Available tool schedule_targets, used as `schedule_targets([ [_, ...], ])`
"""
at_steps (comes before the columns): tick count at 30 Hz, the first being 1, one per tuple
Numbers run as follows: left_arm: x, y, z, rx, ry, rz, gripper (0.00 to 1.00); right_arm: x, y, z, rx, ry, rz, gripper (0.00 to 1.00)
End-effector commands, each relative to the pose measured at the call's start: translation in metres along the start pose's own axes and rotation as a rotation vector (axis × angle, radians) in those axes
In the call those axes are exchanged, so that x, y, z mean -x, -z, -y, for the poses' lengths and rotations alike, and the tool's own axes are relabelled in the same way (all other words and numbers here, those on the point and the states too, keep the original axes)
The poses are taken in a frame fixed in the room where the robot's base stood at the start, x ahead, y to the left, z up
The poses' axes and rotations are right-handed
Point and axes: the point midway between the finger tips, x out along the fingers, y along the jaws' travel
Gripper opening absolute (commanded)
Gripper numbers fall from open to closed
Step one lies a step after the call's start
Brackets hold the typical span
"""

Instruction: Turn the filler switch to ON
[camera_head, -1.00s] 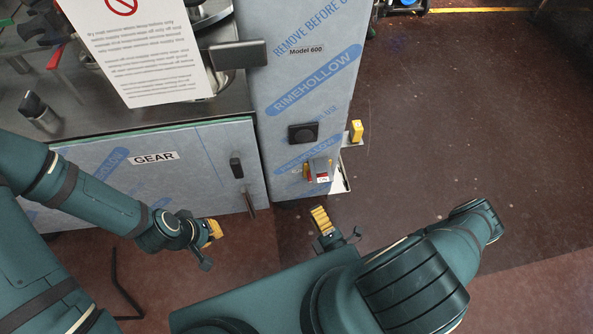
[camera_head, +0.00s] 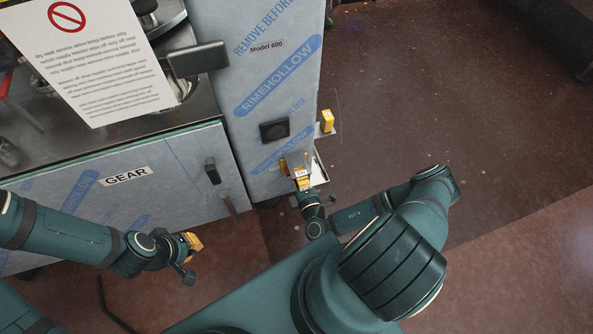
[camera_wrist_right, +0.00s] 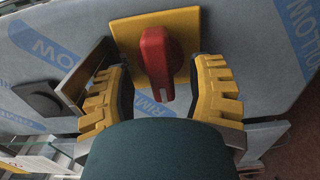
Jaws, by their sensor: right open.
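The filler switch (camera_wrist_right: 157,65) is a red rotary handle on a yellow square plate (camera_wrist_right: 183,22), on the film-covered front of the filler. In the right wrist view the handle points downward in the picture. My right gripper (camera_wrist_right: 160,85) is open, its yellow ribbed fingers on either side of the handle. I cannot tell whether they touch it. In the head view my right gripper (camera_head: 301,178) covers most of the switch, low on the filler cabinet (camera_head: 260,95). My left gripper (camera_head: 192,242) hangs in front of the GEAR panel; its finger opening is unclear.
A black square fitting (camera_head: 274,130) sits above the switch, and a yellow block (camera_head: 327,121) sticks out at the cabinet's right side. A grey metal flap (camera_wrist_right: 88,75) stands close beside the left finger. A door handle (camera_head: 212,171) is on the GEAR panel (camera_head: 125,190). Open floor lies right.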

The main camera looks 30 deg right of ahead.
Motion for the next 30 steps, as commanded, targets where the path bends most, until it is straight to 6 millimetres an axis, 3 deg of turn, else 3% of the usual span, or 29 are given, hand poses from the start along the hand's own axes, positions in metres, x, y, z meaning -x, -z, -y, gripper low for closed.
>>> schedule_targets([
  [6, -0.002, -0.001, 0.001, -0.001, 0.0, 0.002, 0.0, -0.018, 0.0, 0.0, 0.002, -0.001, 0.0, 0.55],
  [16, -0.002, -0.001, 0.001, -0.001, 0.0, 0.002, 0.0, -0.021, 0.0, 0.0, 0.001, 0.0, -0.001, 0.57],
  [21, -0.002, -0.001, 0.001, -0.001, 0.0, 0.002, 0.0, -0.02, 0.0, 0.0, 0.001, 0.0, -0.001, 0.0],
  [30, -0.002, -0.001, 0.001, -0.001, 0.0, 0.002, 0.0, -0.021, 0.0, 0.0, -0.002, -0.001, 0.0, 0.0],
])
